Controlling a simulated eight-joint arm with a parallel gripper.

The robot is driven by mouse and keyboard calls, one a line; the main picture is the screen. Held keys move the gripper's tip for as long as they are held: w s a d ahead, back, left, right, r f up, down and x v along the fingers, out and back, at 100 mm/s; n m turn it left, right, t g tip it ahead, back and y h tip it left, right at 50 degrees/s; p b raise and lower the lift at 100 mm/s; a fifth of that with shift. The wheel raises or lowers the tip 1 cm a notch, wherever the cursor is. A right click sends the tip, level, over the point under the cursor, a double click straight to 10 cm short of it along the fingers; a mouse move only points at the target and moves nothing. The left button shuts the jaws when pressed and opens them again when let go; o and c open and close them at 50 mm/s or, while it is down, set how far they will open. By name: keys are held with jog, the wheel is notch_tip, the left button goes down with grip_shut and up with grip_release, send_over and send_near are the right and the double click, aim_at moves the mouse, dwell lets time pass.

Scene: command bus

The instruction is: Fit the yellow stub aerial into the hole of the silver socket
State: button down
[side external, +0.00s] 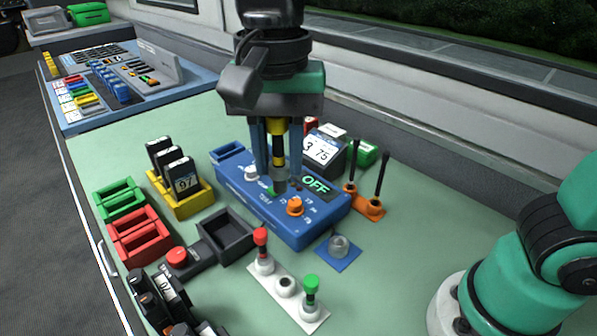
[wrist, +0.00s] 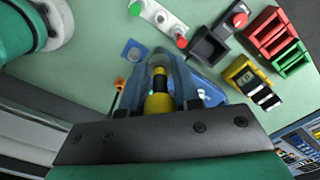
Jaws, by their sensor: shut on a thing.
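The yellow stub aerial (side external: 278,127) hangs upright in my gripper (side external: 279,172), which is shut on it. It has a yellow top, a dark band and a grey metal lower end; in the wrist view the aerial (wrist: 158,103) lies between the two blue fingers. In the side view my gripper is over or in front of the blue test box; whether the aerial's tip clears the box is unclear. The silver socket (side external: 339,245) stands on a small blue plate to the lower right, apart from the aerial. In the wrist view the socket (wrist: 134,54) is above and left of the aerial.
The blue test box (side external: 240,199) has knobs and an OFF display. An orange base (side external: 371,212) with two thin black aerials stands right of it. A white strip (side external: 275,291) with red and green plungers lies in front. Green table (side external: 420,245) is clear to the right.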

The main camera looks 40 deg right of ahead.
dwell(0.3)
jog(key=shift+s+d+f+m, duration=0.1)
jog(key=shift+d+f+m, duration=0.9)
jog(key=shift+d+f, duration=1.4)
jog(key=shift+s+d+f+m, duration=0.15)
jog(key=shift+d+f+m, duration=1)
jog(key=shift+f, duration=2.25)
jog(key=shift+s+d+f+m, duration=0.1)
jog(key=shift+d+f+m, duration=0.75)
jog(key=shift+d+f, duration=1.6)
jog(key=shift+a+f, duration=0.25)
jog(key=shift+f, duration=0.5)
jog(key=shift+a+f, duration=0.25)
jog(key=shift+f, duration=0.5)
jog(key=shift+c, duration=1.1)
grip_release()
jog(key=shift+r, duration=0.1)
